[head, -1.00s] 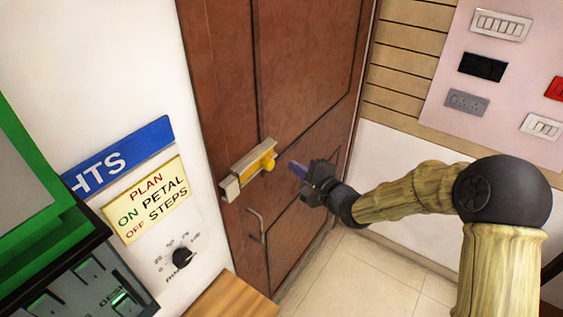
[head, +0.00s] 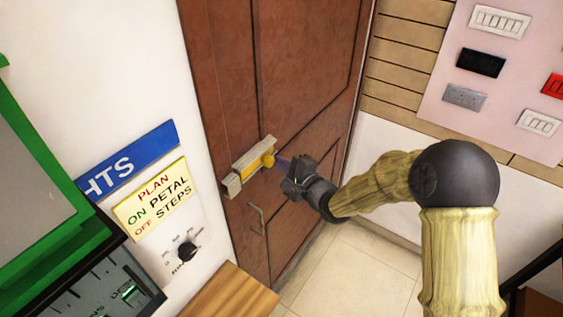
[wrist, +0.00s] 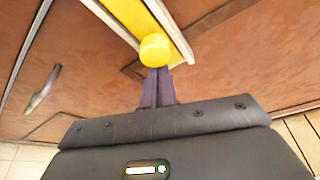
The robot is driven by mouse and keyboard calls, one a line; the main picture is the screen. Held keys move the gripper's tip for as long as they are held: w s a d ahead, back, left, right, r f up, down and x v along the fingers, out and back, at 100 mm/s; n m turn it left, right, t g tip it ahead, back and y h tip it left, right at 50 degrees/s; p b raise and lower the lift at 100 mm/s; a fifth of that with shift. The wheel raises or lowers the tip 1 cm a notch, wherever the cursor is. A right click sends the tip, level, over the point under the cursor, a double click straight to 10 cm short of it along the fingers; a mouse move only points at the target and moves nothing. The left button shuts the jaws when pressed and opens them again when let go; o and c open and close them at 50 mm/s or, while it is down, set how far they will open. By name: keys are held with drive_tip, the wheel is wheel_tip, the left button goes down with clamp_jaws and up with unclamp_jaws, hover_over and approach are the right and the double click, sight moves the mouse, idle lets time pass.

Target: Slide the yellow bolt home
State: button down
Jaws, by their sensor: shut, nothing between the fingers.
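The yellow bolt (head: 251,168) lies in a pale housing (head: 235,185) on the brown door, with its round yellow knob (head: 268,160) near the housing's right end. In the wrist view the knob (wrist: 155,48) is just beyond my fingertips, in front of the yellow bar (wrist: 132,15). My gripper (head: 279,161) is shut and empty, its dark purple fingers pointing at the knob from the right. The fingers also show in the wrist view (wrist: 157,72). I cannot tell whether the tips touch the knob.
A metal door handle (head: 257,219) is below the bolt. A wooden surface (head: 232,294) is at the bottom, near a dial (head: 187,250) and signs on the left wall. Switch panels (head: 500,21) are on the right wall. The floor is clear.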

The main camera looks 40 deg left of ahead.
drive_tip(key=s+b, duration=0.1)
drive_tip(key=s, duration=0.1)
drive_tip(key=s+b, duration=0.1)
drive_tip(key=s, duration=0.2)
drive_tip(key=shift+s+d+b, duration=0.3)
drive_tip(key=shift+d+b, duration=0.05)
drive_tip(key=shift+b, duration=0.05)
drive_tip(key=w+f, duration=0.2)
drive_tip(key=w, duration=0.2)
drive_tip(key=b+v, duration=0.4)
drive_tip(key=v, duration=0.5)
drive_tip(key=shift+s+d+r, duration=0.2)
drive_tip(key=shift+s+r, duration=0.05)
drive_tip(key=shift+r, duration=0.05)
drive_tip(key=shift+s, duration=0.1)
